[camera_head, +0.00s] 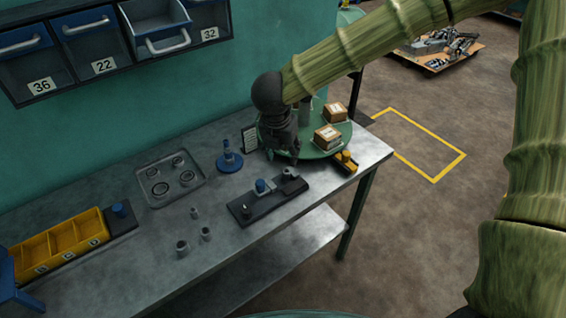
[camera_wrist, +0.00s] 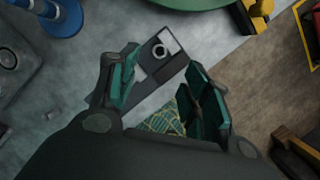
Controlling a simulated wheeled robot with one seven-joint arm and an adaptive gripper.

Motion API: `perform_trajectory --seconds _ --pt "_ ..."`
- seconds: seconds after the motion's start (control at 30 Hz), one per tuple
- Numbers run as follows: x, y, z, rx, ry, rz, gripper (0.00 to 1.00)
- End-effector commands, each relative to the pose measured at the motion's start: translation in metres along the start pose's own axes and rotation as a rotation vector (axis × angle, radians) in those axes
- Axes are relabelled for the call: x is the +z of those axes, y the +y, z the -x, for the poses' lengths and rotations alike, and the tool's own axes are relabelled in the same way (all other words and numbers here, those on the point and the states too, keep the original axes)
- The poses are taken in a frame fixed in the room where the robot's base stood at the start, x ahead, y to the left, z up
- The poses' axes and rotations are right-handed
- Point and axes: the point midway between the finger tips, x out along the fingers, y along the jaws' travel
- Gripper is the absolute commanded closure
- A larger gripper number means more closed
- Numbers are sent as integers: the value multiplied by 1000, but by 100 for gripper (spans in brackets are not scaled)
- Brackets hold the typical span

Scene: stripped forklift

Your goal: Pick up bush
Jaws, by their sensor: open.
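Several small grey hollow cylinders that look like bushes stand on the metal bench, the largest (camera_head: 182,246) at the front, with others (camera_head: 206,234) (camera_head: 194,212) close by. A black fixture bar (camera_head: 273,201) lies to their right, with a blue part (camera_head: 260,186) and a grey round part (camera_head: 290,173) on it. In the wrist view a ring-shaped part (camera_wrist: 161,50) sits on a dark block, beyond my fingertips. Which one the task means I cannot tell. My gripper (camera_head: 284,158) is open and empty, pointing down above the bench behind the bar; its fingers also show in the wrist view (camera_wrist: 164,82).
A green round turntable (camera_head: 337,151) with small boxes (camera_head: 327,137) stands behind my gripper. A blue stand (camera_head: 230,160), a tray of rings (camera_head: 163,205), a yellow bin (camera_head: 60,245) and a yellow-black item (camera_head: 345,161) are on the bench. The bench's right edge is near.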

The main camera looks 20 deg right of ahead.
Motion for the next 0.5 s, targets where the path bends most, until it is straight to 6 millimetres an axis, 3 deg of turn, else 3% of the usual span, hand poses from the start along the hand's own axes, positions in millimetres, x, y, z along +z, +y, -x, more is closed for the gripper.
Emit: perform_trajectory --seconds 0.5 --pt "3 -6 -50 -3 5 -25 52"
